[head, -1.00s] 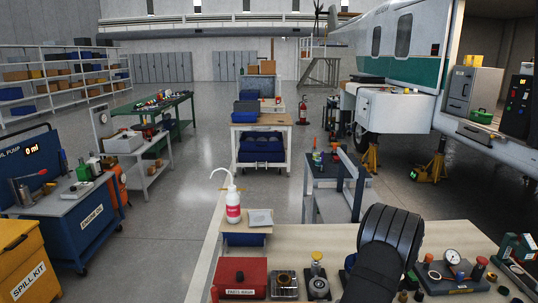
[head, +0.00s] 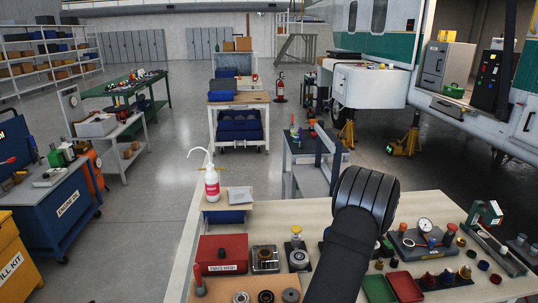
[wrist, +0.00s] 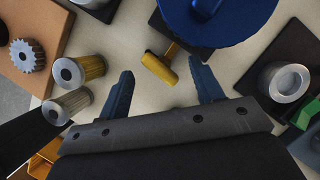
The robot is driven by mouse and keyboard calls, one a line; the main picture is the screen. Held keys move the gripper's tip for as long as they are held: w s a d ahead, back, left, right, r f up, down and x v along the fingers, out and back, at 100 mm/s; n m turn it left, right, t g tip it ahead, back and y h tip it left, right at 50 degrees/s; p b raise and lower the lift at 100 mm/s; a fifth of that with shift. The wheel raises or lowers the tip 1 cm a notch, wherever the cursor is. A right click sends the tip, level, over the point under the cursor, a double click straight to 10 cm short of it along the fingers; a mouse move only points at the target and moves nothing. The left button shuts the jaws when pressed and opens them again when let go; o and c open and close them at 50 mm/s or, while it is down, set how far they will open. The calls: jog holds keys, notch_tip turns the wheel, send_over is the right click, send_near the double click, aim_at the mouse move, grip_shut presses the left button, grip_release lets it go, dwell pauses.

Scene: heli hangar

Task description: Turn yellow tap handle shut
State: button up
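In the wrist view, a yellow bar-shaped handle (wrist: 158,68) on a short yellow stem sticks out beside a round blue body (wrist: 215,15) on a dark base. My gripper (wrist: 160,67) is open, with its two blue fingers apart. The handle lies between and slightly beyond the fingertips in the picture, and I see no contact. In the head view my dark arm stands over the bench (head: 230,190) and hides what is behind it; the gripper does not show there.
Two metal-ended cylinders (wrist: 80,70) lie left of the fingers, near a gear (wrist: 27,56). A metal cup (wrist: 285,82) on a dark plate stands to the right. In the head view, a red box (head: 222,254), a white bottle (head: 211,182) and several small parts crowd the bench.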

jog(key=shift+o, duration=0.4)
jog(key=shift+s+d+r+n, duration=0.2)
jog(key=shift+d+r+n, duration=0.05)
jog(key=shift+r+n, duration=0.15)
jog(key=s+a+r+n+t+h, duration=0.1)
jog(key=s+r+n+h, duration=0.15)
jog(key=r+n, duration=0.75)
jog(key=s+a+r+n+h, duration=0.1)
jog(key=s+r+n, duration=0.35)
jog(key=n, duration=0.95)
jog(key=shift+n, duration=0.3)
jog(key=x, duration=1.1)
jog(key=w+x, duration=0.1)
jog(key=x, duration=0.5)
jog(key=shift+d+r, duration=0.3)
jog(key=c, duration=1)
